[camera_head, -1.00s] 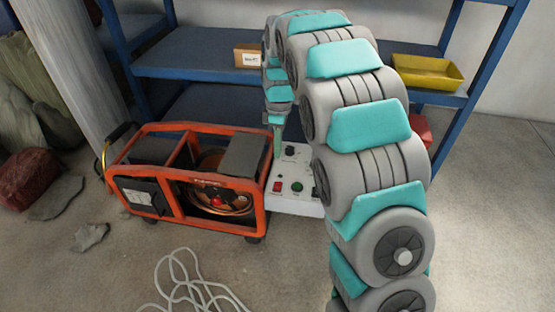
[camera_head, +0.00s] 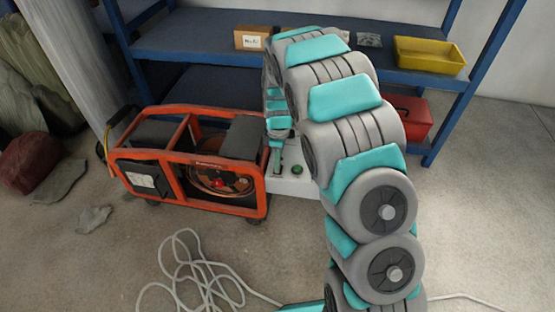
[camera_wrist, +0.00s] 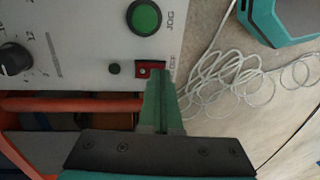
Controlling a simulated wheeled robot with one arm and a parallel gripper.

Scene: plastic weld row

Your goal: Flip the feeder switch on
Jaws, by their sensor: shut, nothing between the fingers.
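The white feeder control box (camera_head: 308,187) stands on the floor against the right end of the orange-framed machine. In the wrist view its panel (camera_wrist: 85,30) shows a green JOG button (camera_wrist: 144,17), a black knob (camera_wrist: 15,58), a small dark round part (camera_wrist: 113,69) and a red rocker switch (camera_wrist: 145,69). My gripper (camera_wrist: 160,74) is shut and empty, its green fingertips at the lower right of the red switch and covering part of it. I cannot tell whether they touch it. In the head view my gripper (camera_head: 274,164) hides the switch; the green button (camera_head: 297,170) shows beside it.
The orange-framed machine (camera_head: 238,200) is close on the left of the box. A blue shelf (camera_head: 195,42) stands behind, holding a cardboard box (camera_head: 252,38) and a yellow bin (camera_head: 428,54). A white cable (camera_head: 190,272) lies loose on the floor in front.

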